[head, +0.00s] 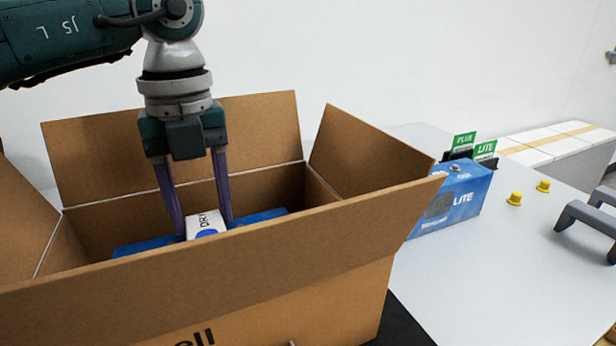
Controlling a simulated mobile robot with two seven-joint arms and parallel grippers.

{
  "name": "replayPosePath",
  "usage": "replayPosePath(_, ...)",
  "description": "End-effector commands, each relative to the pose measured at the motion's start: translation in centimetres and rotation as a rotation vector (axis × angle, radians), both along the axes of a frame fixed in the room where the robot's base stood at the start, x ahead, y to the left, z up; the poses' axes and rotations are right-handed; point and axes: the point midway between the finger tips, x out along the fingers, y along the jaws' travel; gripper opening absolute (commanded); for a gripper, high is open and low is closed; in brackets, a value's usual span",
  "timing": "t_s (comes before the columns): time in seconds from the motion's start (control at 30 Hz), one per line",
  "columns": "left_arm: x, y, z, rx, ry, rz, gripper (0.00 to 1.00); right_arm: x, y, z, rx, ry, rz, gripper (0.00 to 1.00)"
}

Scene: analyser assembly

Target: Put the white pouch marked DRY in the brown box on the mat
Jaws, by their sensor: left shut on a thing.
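The white pouch (205,224) marked DRY is low inside the open brown box (330,285), just above or touching a blue item (262,217) in it. My left gripper (205,226) reaches down into the box from above and is shut on the pouch, with a purple finger on each side. The front wall of the box hides the pouch's lower part, so I cannot tell whether it rests on the blue item. The box's flaps stand open. The box stands on the dark mat (405,325). My right gripper is not in view.
A blue LITE box (455,198) stands to the right of the brown box. Yellow knobs (514,199) and a grey stand (585,217) are at right. The white table (475,285) is clear in front of them.

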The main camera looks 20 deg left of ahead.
Motion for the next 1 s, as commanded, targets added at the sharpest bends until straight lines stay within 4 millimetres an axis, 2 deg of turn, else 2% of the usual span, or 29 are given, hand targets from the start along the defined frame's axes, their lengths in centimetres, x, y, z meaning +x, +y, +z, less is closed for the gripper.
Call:
replayPosePath(0.4,-0.02,0.01,-0.23,0.001,0.001,0.000,0.04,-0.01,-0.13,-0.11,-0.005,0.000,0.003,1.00)
replayPosePath(0.43,-0.02,0.01,-0.23,0.001,0.001,0.000,0.57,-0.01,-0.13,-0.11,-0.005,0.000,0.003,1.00)
replayPosePath(0.73,-0.02,0.01,-0.22,0.001,0.001,0.000,0.91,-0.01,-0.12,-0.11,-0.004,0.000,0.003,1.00)
replayPosePath(1.0,-0.02,0.01,-0.14,0.000,0.000,0.000,0.91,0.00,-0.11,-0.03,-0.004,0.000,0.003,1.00)
